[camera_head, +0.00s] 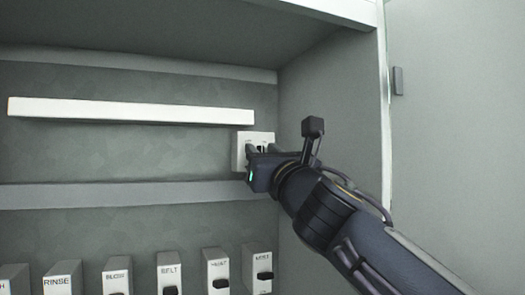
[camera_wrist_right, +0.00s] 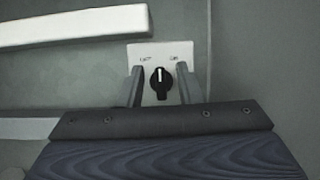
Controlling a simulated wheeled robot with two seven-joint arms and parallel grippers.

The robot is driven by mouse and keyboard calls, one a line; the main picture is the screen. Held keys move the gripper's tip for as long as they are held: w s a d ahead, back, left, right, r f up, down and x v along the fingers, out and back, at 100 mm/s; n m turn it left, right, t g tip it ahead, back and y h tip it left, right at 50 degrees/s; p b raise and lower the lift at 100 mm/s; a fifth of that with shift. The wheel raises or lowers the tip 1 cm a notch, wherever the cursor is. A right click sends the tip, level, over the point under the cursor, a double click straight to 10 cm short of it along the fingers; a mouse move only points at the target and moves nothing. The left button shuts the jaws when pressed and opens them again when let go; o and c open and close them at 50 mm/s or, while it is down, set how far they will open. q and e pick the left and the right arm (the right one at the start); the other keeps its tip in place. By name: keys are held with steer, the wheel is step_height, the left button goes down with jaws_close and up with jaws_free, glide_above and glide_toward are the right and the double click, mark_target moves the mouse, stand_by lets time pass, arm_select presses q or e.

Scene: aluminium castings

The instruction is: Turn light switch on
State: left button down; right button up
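The light switch is a white plate with a black rotary knob, on the back wall of the cabinet near its right corner. In the head view the plate (camera_head: 241,146) is partly hidden by my right gripper (camera_head: 262,150). In the right wrist view the knob (camera_wrist_right: 161,83) has a white pointer mark pointing about straight up, between two small labels on the plate (camera_wrist_right: 161,51). My right gripper's two fingers (camera_wrist_right: 161,88) are open, one on each side of the knob, with gaps visible. My left gripper is not in view.
A long white light bar (camera_head: 130,110) runs along the back wall left of the switch. A grey ledge (camera_head: 130,194) lies below. Several labelled white switch boxes, such as BELT (camera_head: 168,270), line the bottom. The cabinet's side wall (camera_head: 335,120) is close on the right.

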steer(key=shift+s, duration=0.25)
steer(key=shift+d+r, duration=0.1)
steer(key=shift+c, duration=1.2)
steer(key=shift+w, duration=0.15)
jaws_close()
